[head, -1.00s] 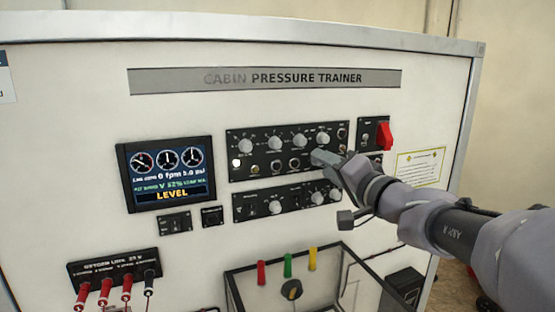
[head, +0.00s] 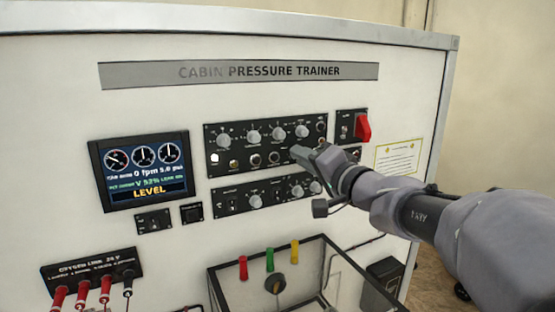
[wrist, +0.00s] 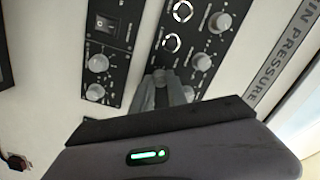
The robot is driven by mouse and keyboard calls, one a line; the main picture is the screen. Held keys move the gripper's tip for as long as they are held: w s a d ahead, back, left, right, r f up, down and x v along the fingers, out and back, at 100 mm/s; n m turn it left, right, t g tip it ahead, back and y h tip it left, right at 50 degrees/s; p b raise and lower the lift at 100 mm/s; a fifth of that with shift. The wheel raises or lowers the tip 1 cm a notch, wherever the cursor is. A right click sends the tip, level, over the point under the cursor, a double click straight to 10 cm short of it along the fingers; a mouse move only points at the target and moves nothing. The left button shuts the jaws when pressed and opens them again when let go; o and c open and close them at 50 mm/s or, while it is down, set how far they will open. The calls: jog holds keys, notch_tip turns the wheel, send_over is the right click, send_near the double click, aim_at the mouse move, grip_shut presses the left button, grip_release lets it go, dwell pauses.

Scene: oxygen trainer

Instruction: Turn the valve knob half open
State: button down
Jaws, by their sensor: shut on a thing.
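My gripper (head: 303,154) reaches in from the right to the lower right part of the upper black control panel (head: 228,166). In the wrist view the gripper (wrist: 164,88) has its fingers closed around a small grey knob (wrist: 160,77) on that panel. The fingers hide most of this knob, so its pointer angle cannot be told. The display (head: 140,168) shows three round dials, a green line that seems to read "V 52%", and "LEVEL" in yellow.
Grey knobs (head: 302,131) sit close above the gripper, and a lower knob panel (head: 231,200) lies beneath it. A red switch (head: 363,127) is to the right. A clear-sided box (head: 219,290) with coloured valves juts out below.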

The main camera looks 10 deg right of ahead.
jog(key=m+b, duration=0.1)
jog(key=m, duration=1.2)
jog(key=m+t+h+b, duration=0.1)
jog(key=m, duration=1.3)
jog(key=shift+a+r, duration=0.1)
jog(key=shift+r, duration=0.05)
jog(key=shift+m, duration=0.3)
jog(key=c, duration=1.3)
grip_release()
